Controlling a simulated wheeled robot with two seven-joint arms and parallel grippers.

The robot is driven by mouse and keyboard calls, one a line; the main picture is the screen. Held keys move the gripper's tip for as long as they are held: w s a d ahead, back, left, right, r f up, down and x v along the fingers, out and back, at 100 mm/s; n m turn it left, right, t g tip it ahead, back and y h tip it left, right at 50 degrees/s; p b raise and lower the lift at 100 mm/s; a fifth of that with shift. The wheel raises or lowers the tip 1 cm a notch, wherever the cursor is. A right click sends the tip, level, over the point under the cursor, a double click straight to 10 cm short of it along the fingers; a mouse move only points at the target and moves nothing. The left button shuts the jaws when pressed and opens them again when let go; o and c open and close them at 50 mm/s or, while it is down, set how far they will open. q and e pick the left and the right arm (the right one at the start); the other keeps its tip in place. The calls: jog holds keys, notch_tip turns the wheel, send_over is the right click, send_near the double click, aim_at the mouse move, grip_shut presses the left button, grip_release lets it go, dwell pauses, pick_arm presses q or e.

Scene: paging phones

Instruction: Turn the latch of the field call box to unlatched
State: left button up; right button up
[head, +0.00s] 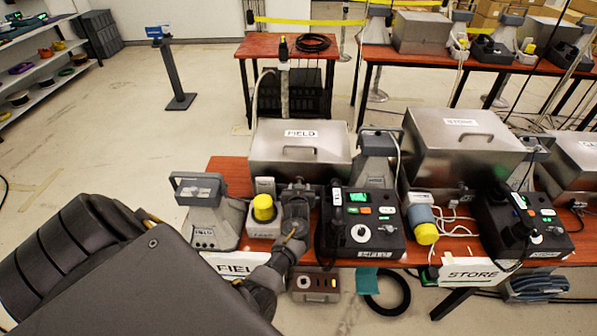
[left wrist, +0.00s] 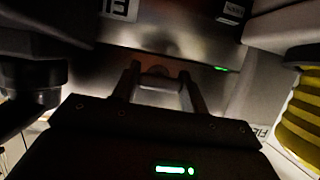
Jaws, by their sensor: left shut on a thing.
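The field call box (head: 268,163) is a grey metal box with a sloping lid, a handle and a FIELD label, on the red-brown table. My left gripper (head: 298,188) is at its lower front edge, and its wrist hides the latch in the head view. In the left wrist view the two fingers of my left gripper (left wrist: 160,80) close around a small rounded part (left wrist: 157,72) against the metal front, which looks like the latch. Its exact turn angle is too dark to tell. The box front (left wrist: 175,48) is close beyond the fingers. My right gripper is not in view.
A yellow-topped device (head: 263,208) stands just left of my gripper; its ribbed yellow part (left wrist: 303,118) is close in the wrist view. A black FIELD console (head: 375,238) stands just right. A grey FIELD horn unit (head: 206,222) is further left. STORE equipment (head: 465,140) fills the right.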

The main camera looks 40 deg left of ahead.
pick_arm(q)
jog(key=o, duration=1)
jog(key=shift+s, duration=0.1)
jog(key=v, duration=1)
jog(key=shift+s+d+r+b, duration=0.2)
jog(key=shift+s+b, duration=0.1)
jog(key=shift+b, duration=0.1)
jog(key=shift+a, duration=0.1)
